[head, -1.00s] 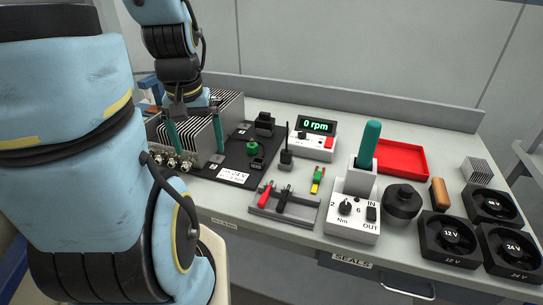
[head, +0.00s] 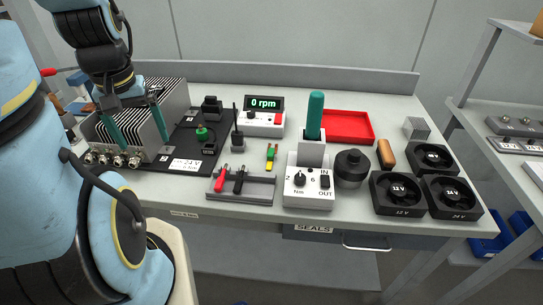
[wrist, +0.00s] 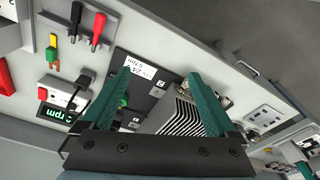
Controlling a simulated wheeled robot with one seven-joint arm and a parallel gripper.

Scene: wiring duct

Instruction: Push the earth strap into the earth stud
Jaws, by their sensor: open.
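A small green-and-yellow piece, which looks like the earth strap (head: 271,156), lies on the bench right of the black panel. It also shows at the left in the wrist view (wrist: 53,56). A round green part (head: 202,133) stands on the black panel; I cannot tell whether it is the earth stud. My gripper (head: 139,138) is open and empty, with teal fingers apart over the finned metal block. In the wrist view, my gripper (wrist: 158,76) has the panel and block beyond it. The green part is partly hidden by a finger there.
The finned block (head: 165,98) has several round connectors along its front.

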